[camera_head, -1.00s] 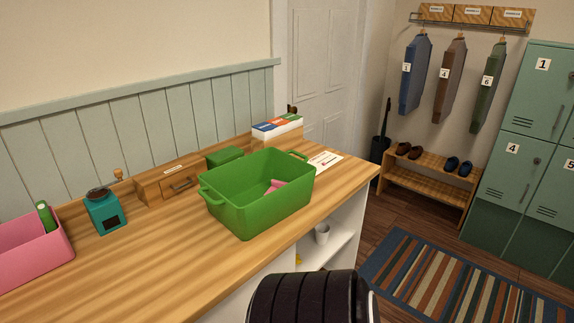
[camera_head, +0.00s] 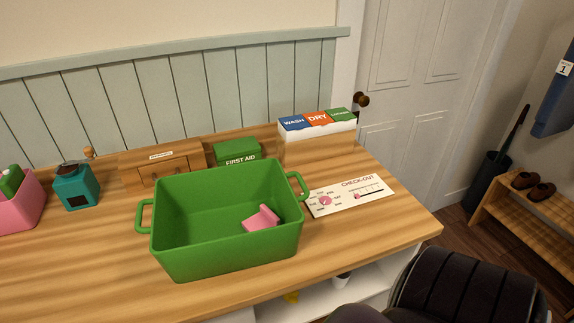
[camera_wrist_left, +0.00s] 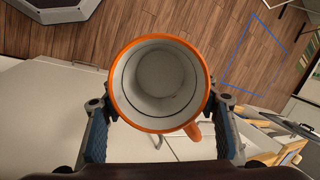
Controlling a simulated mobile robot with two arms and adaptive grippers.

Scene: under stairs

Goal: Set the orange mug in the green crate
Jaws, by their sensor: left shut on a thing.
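The green crate (camera_head: 225,255) stands on the wooden counter in the middle of the head view, open at the top with a handle at each end. A pink object (camera_head: 262,219) lies inside it toward the right; the rest of its visible floor is bare. In the left wrist view the orange mug (camera_wrist_left: 158,75) has an orange rim and handle and a pale, empty inside. My left gripper (camera_wrist_left: 161,101) is shut on the mug, one finger on each side of it. The mug and left gripper do not show in the head view. My right gripper is in neither view.
Behind the crate are a wooden drawer box (camera_head: 160,167), a green first aid box (camera_head: 237,151) and a box with coloured labels (camera_head: 318,140). A check-out card (camera_head: 349,195) lies right of the crate. A teal object (camera_head: 76,186) and pink bin (camera_head: 22,205) stand left.

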